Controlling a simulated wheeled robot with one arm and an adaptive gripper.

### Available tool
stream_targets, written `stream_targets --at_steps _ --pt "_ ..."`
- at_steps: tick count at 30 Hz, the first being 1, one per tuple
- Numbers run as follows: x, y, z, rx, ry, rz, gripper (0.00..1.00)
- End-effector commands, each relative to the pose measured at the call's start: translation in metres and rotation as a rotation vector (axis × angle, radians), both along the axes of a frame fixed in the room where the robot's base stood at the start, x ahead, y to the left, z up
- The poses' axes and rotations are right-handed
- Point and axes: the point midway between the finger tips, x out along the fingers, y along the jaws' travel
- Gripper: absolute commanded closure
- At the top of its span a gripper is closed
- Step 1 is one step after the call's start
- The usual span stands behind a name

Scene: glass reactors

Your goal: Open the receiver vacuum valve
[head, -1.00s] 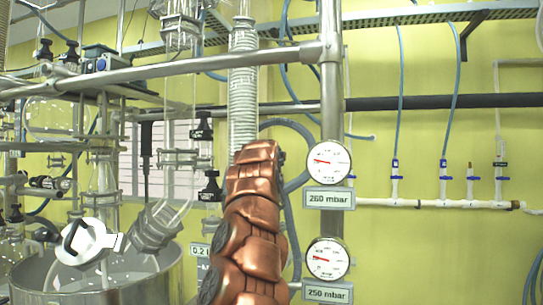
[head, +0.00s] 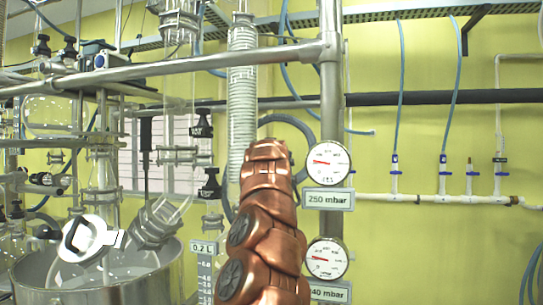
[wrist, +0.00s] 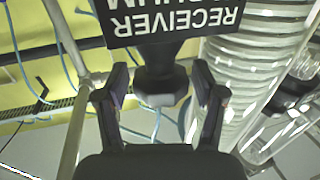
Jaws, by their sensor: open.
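The receiver vacuum valve shows in the wrist view as a black knob (wrist: 160,85) under a dark label (wrist: 165,20) that reads RECEIVER upside down, its other word partly cut off. My gripper (wrist: 160,76) is open, with one black finger on each side of the knob. Gaps show between the fingers and the knob, so it is not gripped. In the head view my copper arm hides the gripper, and I cannot tell this valve there.
A ribbed glass column (wrist: 250,75) stands close to the right of the knob, and a metal pole (wrist: 72,100) to the left. In the head view, gauges (head: 325,163) (head: 326,258) on an upright pole read 250 and 240 mbar. A steel vessel (head: 165,280) is lower left.

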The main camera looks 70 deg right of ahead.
Motion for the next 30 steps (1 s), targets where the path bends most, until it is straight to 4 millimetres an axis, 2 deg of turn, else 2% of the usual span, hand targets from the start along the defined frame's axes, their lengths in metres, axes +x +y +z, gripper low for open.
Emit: stream_targets --at_steps 11,30 --pt "0.0007 -0.0016 -0.0037 -0.003 0.004 -0.087 0.31" --pt "-0.0005 -0.0017 0.0018 -0.002 0.002 -0.256 0.31"
